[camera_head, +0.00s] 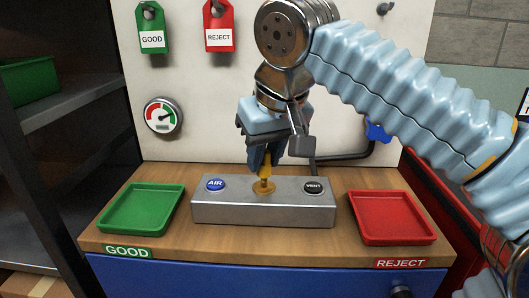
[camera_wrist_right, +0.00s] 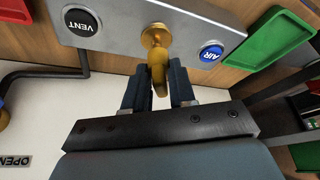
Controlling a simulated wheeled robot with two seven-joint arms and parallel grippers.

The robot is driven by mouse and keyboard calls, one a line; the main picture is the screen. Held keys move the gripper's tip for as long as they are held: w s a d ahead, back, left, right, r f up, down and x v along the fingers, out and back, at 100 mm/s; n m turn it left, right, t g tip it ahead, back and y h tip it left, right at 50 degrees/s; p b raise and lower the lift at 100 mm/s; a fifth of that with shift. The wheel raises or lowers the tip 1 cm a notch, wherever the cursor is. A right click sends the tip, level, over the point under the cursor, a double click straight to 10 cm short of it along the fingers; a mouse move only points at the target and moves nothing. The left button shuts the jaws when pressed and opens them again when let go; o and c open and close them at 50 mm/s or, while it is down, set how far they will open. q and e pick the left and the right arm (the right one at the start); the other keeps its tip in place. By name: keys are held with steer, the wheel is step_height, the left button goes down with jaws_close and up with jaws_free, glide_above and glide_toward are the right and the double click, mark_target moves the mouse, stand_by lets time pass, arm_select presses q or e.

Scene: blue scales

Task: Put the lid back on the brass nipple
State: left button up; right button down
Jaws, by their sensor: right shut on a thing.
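My right gripper (camera_head: 262,158) points down over the middle of the grey metal block (camera_head: 230,211). In the right wrist view its dark fingers (camera_wrist_right: 159,92) are closed around a slim golden piece (camera_wrist_right: 158,72), also visible in the head view (camera_head: 265,170). Just below the fingers, a round brass fitting (camera_head: 263,188) sits on the block's top; it shows in the wrist view (camera_wrist_right: 154,36). The golden piece meets or overlaps this fitting. I cannot tell where lid and nipple divide, as the fingers hide part of it. My left gripper is not in view.
The block carries a blue AIR button (camera_head: 215,184) and a black VENT button (camera_head: 314,187). A green tray (camera_head: 128,231) lies left and a red tray (camera_head: 394,239) right, both empty. A dark pipe (camera_head: 345,157) and gauge (camera_head: 163,116) are behind.

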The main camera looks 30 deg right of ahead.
steer(key=c, duration=0.8)
jaws_free()
steer(key=shift+c, duration=0.2)
steer(key=shift+o, duration=0.3)
steer(key=o, duration=0.4)
step_height(320, 180, up, 2)
steer(key=shift+r+p, duration=0.2)
steer(key=shift+p, duration=0.95)
steer(key=shift+r, duration=2.3)
